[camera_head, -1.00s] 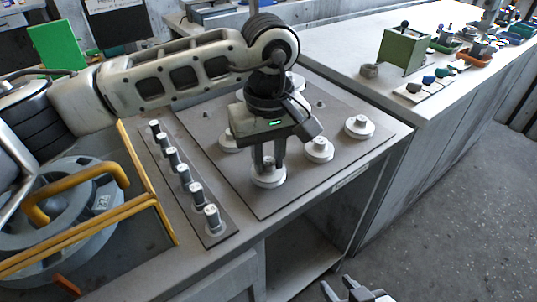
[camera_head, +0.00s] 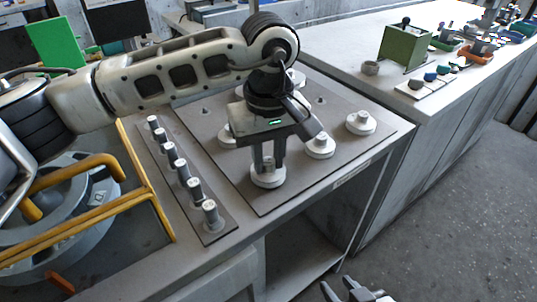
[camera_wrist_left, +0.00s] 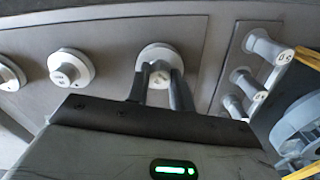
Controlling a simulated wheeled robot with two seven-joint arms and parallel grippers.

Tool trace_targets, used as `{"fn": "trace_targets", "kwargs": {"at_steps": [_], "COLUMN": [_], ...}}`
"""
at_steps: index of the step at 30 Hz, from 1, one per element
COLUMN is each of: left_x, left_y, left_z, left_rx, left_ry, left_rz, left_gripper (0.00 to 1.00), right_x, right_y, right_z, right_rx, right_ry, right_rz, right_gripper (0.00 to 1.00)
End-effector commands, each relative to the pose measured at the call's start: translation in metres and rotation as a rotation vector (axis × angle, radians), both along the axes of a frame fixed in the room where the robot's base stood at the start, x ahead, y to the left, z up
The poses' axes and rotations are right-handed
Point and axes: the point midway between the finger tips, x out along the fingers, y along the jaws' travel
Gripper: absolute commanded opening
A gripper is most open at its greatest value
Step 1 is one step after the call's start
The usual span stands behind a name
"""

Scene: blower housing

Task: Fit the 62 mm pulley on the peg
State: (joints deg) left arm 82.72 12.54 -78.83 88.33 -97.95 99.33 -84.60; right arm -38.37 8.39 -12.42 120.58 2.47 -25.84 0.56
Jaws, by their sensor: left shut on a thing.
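A pale round pulley (camera_head: 268,179) with a raised hub sits at the front-left corner of the large grey plate. My left gripper (camera_head: 268,165) points down over it and is shut on its hub. The same pulley (camera_wrist_left: 158,52) shows between the fingers in the left wrist view; its label is not readable. It looks level and at the plate's surface; whether it is seated on a peg is hidden. My right gripper (camera_head: 350,291) is at the bottom edge, partly cut off, with its fingers apart and nothing between them.
Other pulleys (camera_head: 319,147) (camera_head: 360,123) sit on the large plate (camera_head: 300,184). A narrow plate (camera_head: 216,226) to the left carries a row of upright posts (camera_head: 210,213). A yellow rail (camera_head: 148,188) and a grey blower housing (camera_head: 75,235) stand further left. A green box (camera_head: 403,47) stands on the back bench.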

Motion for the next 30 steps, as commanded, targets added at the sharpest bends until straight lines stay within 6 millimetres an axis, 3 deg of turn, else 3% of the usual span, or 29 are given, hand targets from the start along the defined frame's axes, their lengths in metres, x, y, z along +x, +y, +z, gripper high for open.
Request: {"fn": "trace_targets", "kwargs": {"at_steps": [1, 14, 15, 17, 30], "left_x": [0.0003, -0.0012, -0.0012, -0.0013, -0.0016], "left_y": [0.0001, -0.0004, -0.0005, -0.0006, -0.001], "left_z": [-0.0031, -0.0081, -0.0083, -0.0085, -0.0052], "left_rx": [-0.001, 0.0, 0.0, 0.0, 0.001], "left_ry": [-0.001, 0.005, 0.005, 0.005, 0.006], "left_rz": [0.001, -0.001, -0.001, -0.002, -0.003], "left_gripper": [0.0, 0.0, 0.31, 0.47, 0.48], "right_x": [-0.0071, -0.0071, -0.0072, -0.0072, -0.0073], "right_y": [-0.0008, 0.0, 0.0, 0.0001, 0.0009], "right_z": [-0.0129, -0.016, -0.0161, -0.0164, -0.0147], "right_rx": [-0.014, -0.011, -0.011, -0.011, -0.007], "right_ry": [0.027, 0.028, 0.028, 0.028, 0.029], "right_rz": [0.007, 0.007, 0.007, 0.007, 0.007], "right_gripper": [0.36, 0.36, 0.36, 0.36, 0.36]}}
